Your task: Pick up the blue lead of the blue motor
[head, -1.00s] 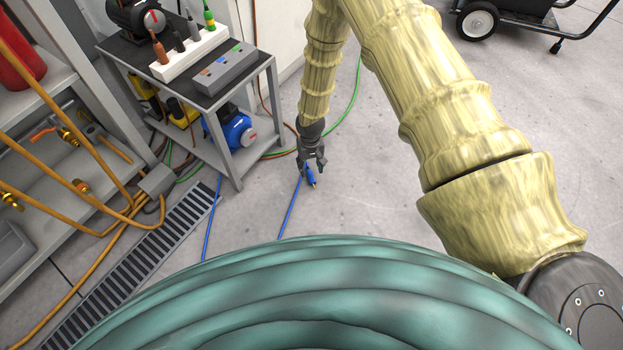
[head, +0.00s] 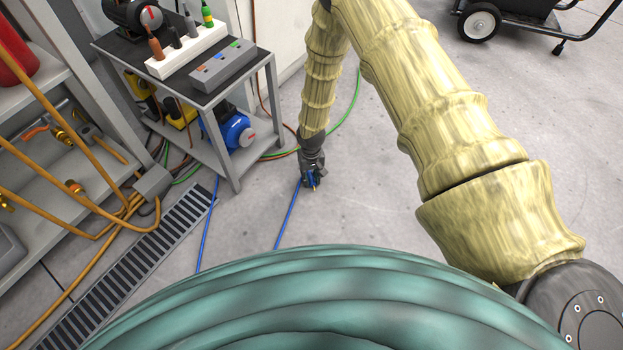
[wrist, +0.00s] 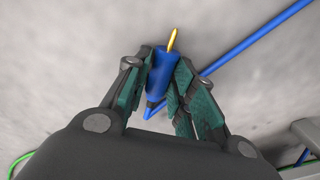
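The blue lead ends in a blue plug (wrist: 162,72) with a gold pin at its tip. In the wrist view the plug sits between my two finger pads, with both pads against its sides. My gripper (head: 311,180) is low over the floor in the head view, in front of the cart, and looks shut on the plug. The blue cable (head: 287,217) trails from it towards the bottom of the head view, where my body hides it. The blue motor (head: 237,131) is on the cart's lower shelf.
The cart (head: 236,179) stands left of my gripper and carries a white block (head: 182,54) with several plugs. Green and brown cables lie behind my gripper. A floor drain (head: 150,250) and a shelf unit are at the left.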

